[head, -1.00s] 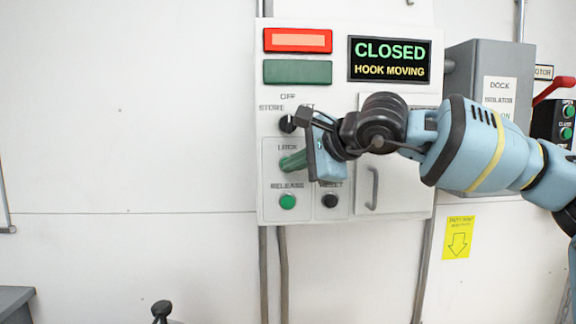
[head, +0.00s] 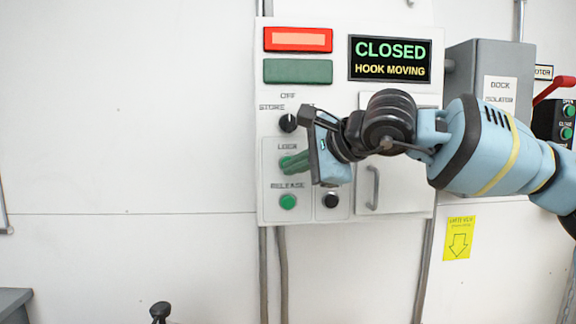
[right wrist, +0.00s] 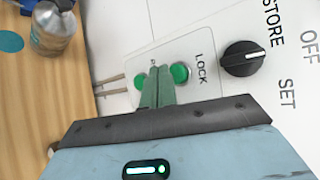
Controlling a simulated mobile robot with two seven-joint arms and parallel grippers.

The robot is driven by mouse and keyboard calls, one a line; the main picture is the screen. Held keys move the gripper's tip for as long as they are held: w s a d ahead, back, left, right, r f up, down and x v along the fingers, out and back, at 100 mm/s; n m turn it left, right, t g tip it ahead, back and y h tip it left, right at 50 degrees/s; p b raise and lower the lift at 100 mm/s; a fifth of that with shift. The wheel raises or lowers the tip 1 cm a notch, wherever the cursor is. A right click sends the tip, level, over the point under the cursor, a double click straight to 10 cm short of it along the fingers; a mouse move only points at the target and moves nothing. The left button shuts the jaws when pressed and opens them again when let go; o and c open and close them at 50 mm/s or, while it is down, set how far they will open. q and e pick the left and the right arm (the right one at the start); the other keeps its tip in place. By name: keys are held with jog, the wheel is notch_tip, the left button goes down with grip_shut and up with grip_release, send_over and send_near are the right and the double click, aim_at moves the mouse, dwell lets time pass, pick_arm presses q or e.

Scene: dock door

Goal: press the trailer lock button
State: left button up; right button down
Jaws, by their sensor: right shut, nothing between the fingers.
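The green LOCK button (head: 285,161) is on the white control panel (head: 264,205), under its LOCK label. It also shows in the right wrist view (right wrist: 180,72), beside my fingertips. My right gripper (head: 286,168) is shut and empty, its green fingers pointing at the panel just below the LOCK button. In the right wrist view the fingertips (right wrist: 155,70) lie between the LOCK button and the RELEASE button (right wrist: 140,81), which they partly cover. I cannot tell whether they touch the panel. The display (head: 389,59) reads CLOSED, HOOK MOVING. My left gripper is not in view.
The red lamp (head: 298,39) is lit; the green lamp (head: 298,71) is dark. A black selector knob (head: 288,123) sits above LOCK, and a black reset button (head: 331,200) below my gripper. A grey isolator box (head: 468,80) stands right. Wall to the left is clear.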

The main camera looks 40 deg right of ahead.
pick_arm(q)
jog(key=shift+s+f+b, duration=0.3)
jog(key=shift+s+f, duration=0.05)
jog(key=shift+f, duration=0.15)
pick_arm(e)
jog(key=shift+s+a, duration=1.5)
jog(key=shift+s, duration=0.3)
